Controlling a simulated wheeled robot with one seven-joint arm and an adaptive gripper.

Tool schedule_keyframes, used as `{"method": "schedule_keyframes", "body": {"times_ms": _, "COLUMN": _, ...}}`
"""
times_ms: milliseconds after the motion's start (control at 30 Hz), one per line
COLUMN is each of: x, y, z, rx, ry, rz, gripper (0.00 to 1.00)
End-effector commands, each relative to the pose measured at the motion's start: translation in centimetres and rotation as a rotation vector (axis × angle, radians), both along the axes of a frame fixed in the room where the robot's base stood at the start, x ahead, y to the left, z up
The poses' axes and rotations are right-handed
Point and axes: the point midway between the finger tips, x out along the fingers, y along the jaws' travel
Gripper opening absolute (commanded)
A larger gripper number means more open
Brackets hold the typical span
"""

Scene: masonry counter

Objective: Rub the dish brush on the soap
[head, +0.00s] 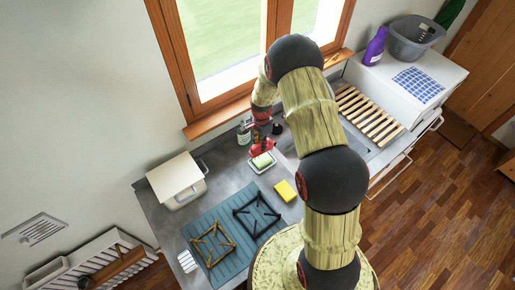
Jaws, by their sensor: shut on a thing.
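A pale green bar of soap (262,160) lies in a white soap dish (261,169) on the grey counter, below the window. My red gripper (262,149) is just behind and above the soap, pointing down. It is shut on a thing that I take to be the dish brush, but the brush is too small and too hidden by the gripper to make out. I cannot tell whether it touches the soap.
A yellow sponge (285,190) lies in front of the soap dish. A bottle (243,134) stands behind it at left. My arm hides part of the counter.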

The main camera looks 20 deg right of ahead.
Motion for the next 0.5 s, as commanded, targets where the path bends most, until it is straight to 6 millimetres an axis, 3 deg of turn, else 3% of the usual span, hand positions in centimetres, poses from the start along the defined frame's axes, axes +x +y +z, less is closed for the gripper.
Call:
{"method": "schedule_keyframes", "body": {"times_ms": 267, "x": -0.1, "y": 0.0, "z": -0.7, "rx": 0.0, "ry": 0.001, "rz": 0.025, "gripper": 0.0}}
{"method": "schedule_keyframes", "body": {"times_ms": 500, "x": -0.1, "y": 0.1, "z": -2.8, "rx": 0.001, "ry": 0.003, "rz": 0.024, "gripper": 0.0}}
